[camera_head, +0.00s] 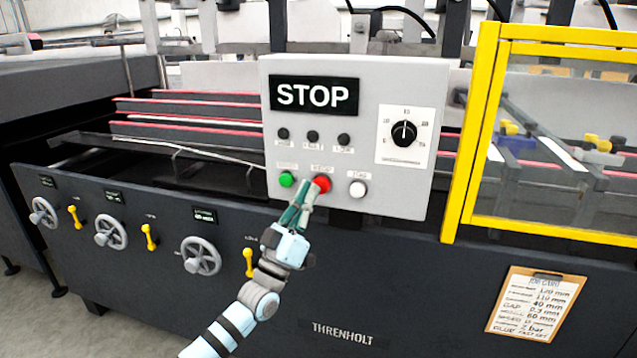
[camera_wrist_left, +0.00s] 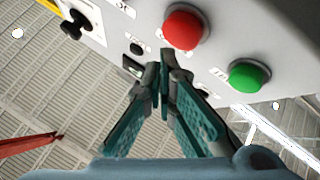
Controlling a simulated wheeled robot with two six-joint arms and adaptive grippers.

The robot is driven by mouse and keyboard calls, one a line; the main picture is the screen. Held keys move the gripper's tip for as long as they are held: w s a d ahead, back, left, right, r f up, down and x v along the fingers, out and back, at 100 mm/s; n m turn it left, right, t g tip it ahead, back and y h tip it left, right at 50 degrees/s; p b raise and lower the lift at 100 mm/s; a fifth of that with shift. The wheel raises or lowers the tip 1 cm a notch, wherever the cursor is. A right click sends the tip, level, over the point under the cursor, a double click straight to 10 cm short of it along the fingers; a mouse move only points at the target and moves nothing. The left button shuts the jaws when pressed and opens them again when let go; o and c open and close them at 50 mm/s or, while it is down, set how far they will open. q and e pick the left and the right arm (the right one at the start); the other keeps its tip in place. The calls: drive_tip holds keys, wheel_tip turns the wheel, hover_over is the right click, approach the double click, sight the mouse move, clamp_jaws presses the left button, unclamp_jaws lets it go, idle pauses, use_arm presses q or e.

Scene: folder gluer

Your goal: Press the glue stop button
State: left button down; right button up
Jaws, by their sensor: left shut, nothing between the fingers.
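The red button (camera_head: 321,184) sits in the middle of the lower button row on the grey control panel (camera_head: 235,1) (camera_head: 380,80), with a small label above it that is hard to read. It also shows as a red dome in the left wrist view (camera_wrist_left: 185,27). My left gripper (camera_head: 312,190) is shut and empty, its teal fingers pointing up at the panel. In the head view its tips overlap the red button's lower left edge. In the left wrist view the tips (camera_wrist_left: 165,68) appear just beside the button; I cannot tell whether they touch it. My right gripper is not in view.
A green button (camera_head: 287,179) and a white button (camera_head: 358,189) flank the red one. Above are several dark lamps, a STOP display (camera_head: 314,95) and a black dial (camera_head: 404,133). A yellow-framed guard (camera_head: 467,150) stands right of the panel. Handwheels (camera_head: 201,256) line the machine's front.

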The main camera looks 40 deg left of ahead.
use_arm(q)
drive_tip(key=s+p, duration=0.1)
drive_tip(key=s+d+p, duration=0.1)
drive_tip(key=s+p, duration=0.2)
drive_tip(key=p, duration=0.1)
drive_tip(key=shift+s+d, duration=0.3)
drive_tip(key=shift+s, duration=0.1)
idle(0.8)
